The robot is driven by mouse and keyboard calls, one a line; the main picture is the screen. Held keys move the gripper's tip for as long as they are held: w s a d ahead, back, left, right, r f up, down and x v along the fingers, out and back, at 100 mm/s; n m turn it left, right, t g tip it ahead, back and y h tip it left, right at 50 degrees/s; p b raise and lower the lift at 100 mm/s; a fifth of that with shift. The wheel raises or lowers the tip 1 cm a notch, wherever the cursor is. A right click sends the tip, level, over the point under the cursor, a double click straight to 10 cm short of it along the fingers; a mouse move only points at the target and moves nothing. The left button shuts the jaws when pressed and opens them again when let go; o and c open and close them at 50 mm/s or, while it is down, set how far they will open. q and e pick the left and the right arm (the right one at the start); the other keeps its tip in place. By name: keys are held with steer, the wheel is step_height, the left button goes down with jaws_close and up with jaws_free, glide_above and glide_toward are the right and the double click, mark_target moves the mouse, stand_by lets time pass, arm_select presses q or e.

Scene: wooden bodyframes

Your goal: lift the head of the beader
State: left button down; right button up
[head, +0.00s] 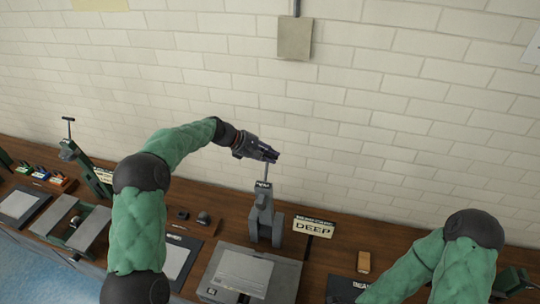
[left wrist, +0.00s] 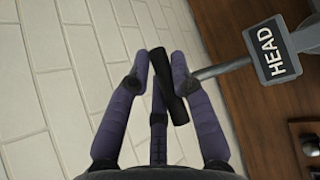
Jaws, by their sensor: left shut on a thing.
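The grey beader (head: 262,222) stands upright on the wooden bench near the middle of the head view. Its black plate marked HEAD (head: 262,185) also shows at the upper right of the left wrist view (left wrist: 272,53). A thin grey rod (left wrist: 222,68) runs from near the plate to a black bar handle (left wrist: 171,90). My left gripper (head: 276,156) is at the top of this rod, its purple fingers (left wrist: 165,68) shut on the handle. My right gripper is out of view; only its green arm shows at the lower right.
A sign reading DEEP (head: 314,228) stands right of the beader. A grey box (head: 243,275) lies in front of it. Another lever machine (head: 88,170) and metal plates (head: 60,216) are at left. A pale brick wall (head: 390,120) rises behind the bench (head: 350,250).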

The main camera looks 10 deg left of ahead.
arm_select(q)
steer(key=shift+f, duration=0.55)
steer(key=c, duration=1.1)
jaws_free()
steer(key=shift+w+f, duration=0.1)
steer(key=shift+w, duration=0.3)
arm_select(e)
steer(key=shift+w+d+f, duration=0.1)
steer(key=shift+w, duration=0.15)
arm_select(q)
steer(key=shift+a+r, duration=0.2)
steer(key=shift+r, duration=0.2)
steer(key=v, duration=1.1)
steer(key=shift+s+r, duration=0.2)
steer(key=shift+s, duration=0.05)
steer(key=shift+a, duration=0.1)
